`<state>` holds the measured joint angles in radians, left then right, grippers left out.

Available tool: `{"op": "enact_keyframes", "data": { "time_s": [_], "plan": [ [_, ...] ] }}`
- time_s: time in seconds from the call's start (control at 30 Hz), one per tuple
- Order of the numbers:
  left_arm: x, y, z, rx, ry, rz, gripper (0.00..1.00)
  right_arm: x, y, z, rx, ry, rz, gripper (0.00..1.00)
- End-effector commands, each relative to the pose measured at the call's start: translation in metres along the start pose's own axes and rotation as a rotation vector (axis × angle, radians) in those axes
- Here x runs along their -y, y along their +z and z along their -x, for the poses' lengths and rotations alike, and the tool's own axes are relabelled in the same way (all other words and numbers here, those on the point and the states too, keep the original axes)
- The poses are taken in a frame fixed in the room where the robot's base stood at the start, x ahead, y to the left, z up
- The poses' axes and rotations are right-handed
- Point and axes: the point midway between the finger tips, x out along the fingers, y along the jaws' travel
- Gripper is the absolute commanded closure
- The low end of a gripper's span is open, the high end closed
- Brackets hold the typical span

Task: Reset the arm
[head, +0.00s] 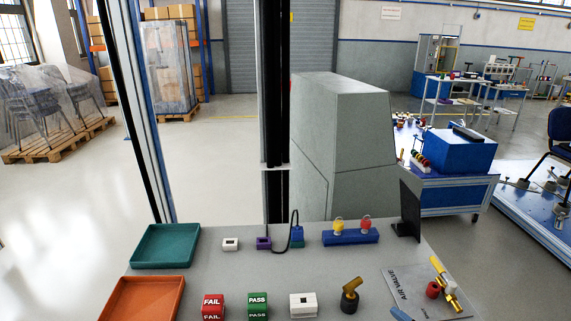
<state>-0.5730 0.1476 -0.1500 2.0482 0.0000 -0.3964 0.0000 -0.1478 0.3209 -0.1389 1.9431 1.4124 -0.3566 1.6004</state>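Neither of my grippers shows in the head view, and no part of my arms can be made out. The grey worktable (205,272) in front of me is seen from above, with small items standing apart on it.
Left on the table are a green tray (166,246) and an orange tray (146,300). FAIL (213,304) and PASS (258,304) blocks stand at the front. A blue padlock holder (350,237) is behind; an air-valve board (416,291) lies right. Upright posts (275,90) rise behind the table.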

Motion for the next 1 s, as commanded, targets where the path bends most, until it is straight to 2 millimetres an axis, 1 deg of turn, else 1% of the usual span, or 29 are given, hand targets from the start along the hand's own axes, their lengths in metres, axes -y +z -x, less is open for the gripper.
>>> {"op": "enact_keyframes", "data": {
  "time_s": [0.03,0.17,0.3,0.37,0.4,0.57,0.6,0.7,0.83,0.9,1.0],
  "plan": [
    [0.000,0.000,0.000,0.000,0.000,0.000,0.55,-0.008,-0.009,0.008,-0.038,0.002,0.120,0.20],
    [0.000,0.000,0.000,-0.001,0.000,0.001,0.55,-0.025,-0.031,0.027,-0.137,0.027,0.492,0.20],
    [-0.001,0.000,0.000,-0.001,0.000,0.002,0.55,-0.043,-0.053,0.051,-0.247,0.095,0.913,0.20],
    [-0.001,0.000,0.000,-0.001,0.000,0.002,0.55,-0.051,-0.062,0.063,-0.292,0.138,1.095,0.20],
    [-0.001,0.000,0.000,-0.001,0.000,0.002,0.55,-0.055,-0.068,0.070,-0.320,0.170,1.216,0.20],
    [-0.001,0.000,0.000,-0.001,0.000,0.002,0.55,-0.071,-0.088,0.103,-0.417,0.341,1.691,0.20],
    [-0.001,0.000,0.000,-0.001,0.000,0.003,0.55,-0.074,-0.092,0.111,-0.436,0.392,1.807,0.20],
    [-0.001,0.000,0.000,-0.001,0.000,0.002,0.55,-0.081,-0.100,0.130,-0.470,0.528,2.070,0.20],
    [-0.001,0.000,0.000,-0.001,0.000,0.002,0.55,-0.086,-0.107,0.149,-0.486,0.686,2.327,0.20],
    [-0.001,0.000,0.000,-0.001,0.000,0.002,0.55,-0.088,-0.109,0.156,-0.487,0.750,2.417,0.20],
    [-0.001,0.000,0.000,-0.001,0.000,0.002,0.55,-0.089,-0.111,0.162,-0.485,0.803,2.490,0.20]
  ]
}}
